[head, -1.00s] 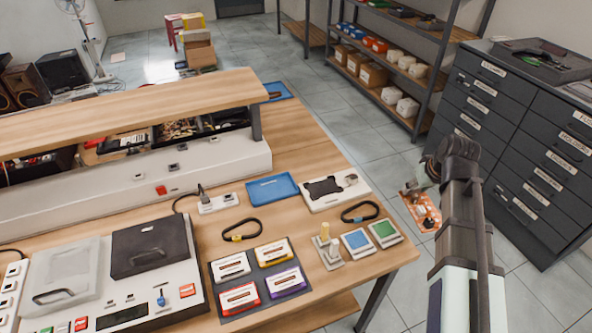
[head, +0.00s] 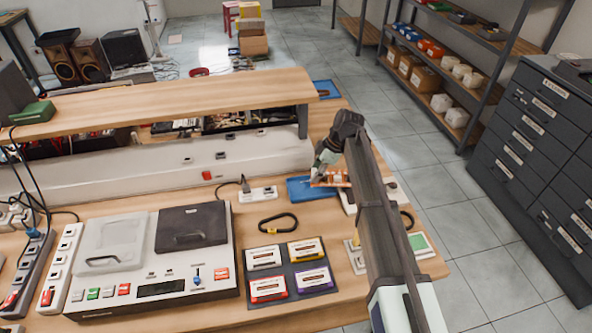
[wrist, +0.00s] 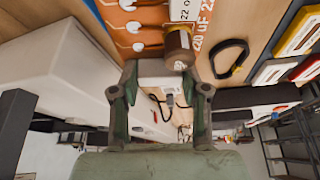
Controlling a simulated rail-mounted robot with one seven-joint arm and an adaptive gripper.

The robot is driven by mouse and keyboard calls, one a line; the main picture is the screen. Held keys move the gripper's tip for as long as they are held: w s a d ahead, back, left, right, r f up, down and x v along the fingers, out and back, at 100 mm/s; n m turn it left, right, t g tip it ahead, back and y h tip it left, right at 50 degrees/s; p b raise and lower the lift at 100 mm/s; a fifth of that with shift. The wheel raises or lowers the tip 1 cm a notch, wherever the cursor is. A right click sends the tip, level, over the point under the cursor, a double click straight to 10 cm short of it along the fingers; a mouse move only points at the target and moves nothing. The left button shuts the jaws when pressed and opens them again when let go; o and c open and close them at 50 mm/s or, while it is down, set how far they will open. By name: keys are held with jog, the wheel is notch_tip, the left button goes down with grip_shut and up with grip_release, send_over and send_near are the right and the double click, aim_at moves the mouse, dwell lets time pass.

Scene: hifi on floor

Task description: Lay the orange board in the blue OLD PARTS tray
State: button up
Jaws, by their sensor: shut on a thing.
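The orange board (head: 330,180) is held by my gripper (head: 327,168) above the blue tray (head: 300,190), over its right part. In the wrist view the board (wrist: 118,22) fills the top, with copper-coloured parts and white print reading 220 uF. My gripper (wrist: 162,88) is shut there, with a pale block (wrist: 158,70) at the board's near edge between its fingers. The tray's left part shows and looks empty; my arm and the board hide the rest. I cannot tell whether the board touches the tray.
A white power strip (head: 258,194) is left of the tray. A white fixture (head: 345,203) is to its right, partly behind my arm. A black cable loop (head: 278,223) and a mat with several coloured cartridges (head: 289,270) lie in front. A wooden shelf (head: 180,100) rises behind.

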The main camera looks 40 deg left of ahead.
jog(key=s+a+n, duration=0.1)
jog(key=a, duration=0.1)
jog(key=s+a+f, duration=0.1)
jog(key=a, duration=0.1)
jog(key=s+a+n, duration=0.1)
jog(key=a, duration=0.1)
jog(key=shift+s+f+n+g+h, duration=0.2)
jog(key=shift+s+n+g+h, duration=0.1)
jog(key=shift+g, duration=0.1)
jog(key=shift+f, duration=1.85)
jog(key=shift+f+b, duration=0.75)
jog(key=shift+f, duration=0.1)
jog(key=shift+f+b, duration=0.15)
jog(key=shift+b, duration=0.55)
jog(key=o, duration=1.5)
